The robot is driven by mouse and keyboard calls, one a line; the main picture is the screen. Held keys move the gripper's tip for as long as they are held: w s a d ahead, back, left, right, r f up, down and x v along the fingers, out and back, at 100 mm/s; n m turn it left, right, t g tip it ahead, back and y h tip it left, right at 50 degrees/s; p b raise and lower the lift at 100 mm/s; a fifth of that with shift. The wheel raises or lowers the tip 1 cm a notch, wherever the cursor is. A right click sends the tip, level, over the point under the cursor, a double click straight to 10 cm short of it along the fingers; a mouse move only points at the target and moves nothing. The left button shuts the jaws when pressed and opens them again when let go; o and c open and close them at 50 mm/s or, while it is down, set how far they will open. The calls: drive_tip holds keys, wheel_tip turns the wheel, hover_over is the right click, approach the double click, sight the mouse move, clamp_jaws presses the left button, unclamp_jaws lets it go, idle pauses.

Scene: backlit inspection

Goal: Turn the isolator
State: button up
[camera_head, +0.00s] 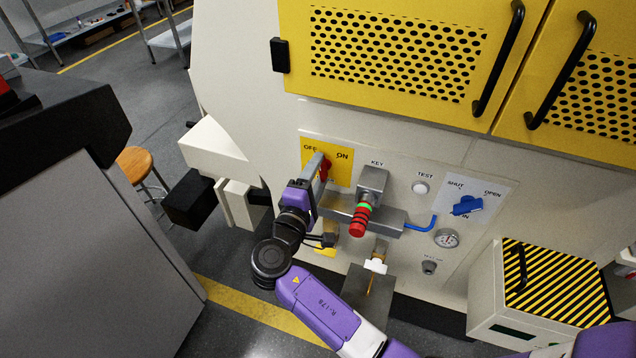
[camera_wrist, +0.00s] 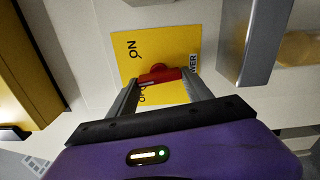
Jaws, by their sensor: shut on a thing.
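The isolator is a red handle (camera_head: 325,169) on a yellow plate (camera_head: 341,174) marked OFF at left and ON at right. It also shows in the wrist view as a red handle (camera_wrist: 158,74) on the yellow plate (camera_wrist: 126,60). My gripper (camera_head: 319,171) is at the plate, its fingers on either side of the handle and shut on it. In the wrist view my gripper (camera_wrist: 162,82) has one finger at each end of the red part. The fingers partly hide the handle and the OFF label, so its exact pointing is hard to tell.
Right of the plate are a grey key block (camera_head: 372,181), a red-and-green ringed cylinder (camera_head: 361,218), a test button (camera_head: 420,188), a blue valve handle (camera_head: 467,206) and a gauge (camera_head: 446,238). Yellow perforated doors (camera_head: 400,60) are above. A striped-top box (camera_head: 550,285) stands at lower right.

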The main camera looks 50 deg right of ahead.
drive_tip(key=m+b, duration=0.8)
drive_tip(key=b, duration=0.1)
drive_tip(key=shift+f+m+b, duration=0.1)
drive_tip(key=shift+m+b, duration=0.2)
drive_tip(key=shift+b, duration=0.05)
drive_tip(key=shift+m+b, duration=0.9)
drive_tip(key=shift+s+r, duration=0.1)
drive_tip(key=shift+r, duration=0.15)
drive_tip(key=o, duration=1.4)
drive_tip(key=shift+c, duration=0.2)
drive_tip(key=v, duration=0.7)
drive_tip(key=shift+a, duration=0.35)
drive_tip(key=shift+r, duration=0.15)
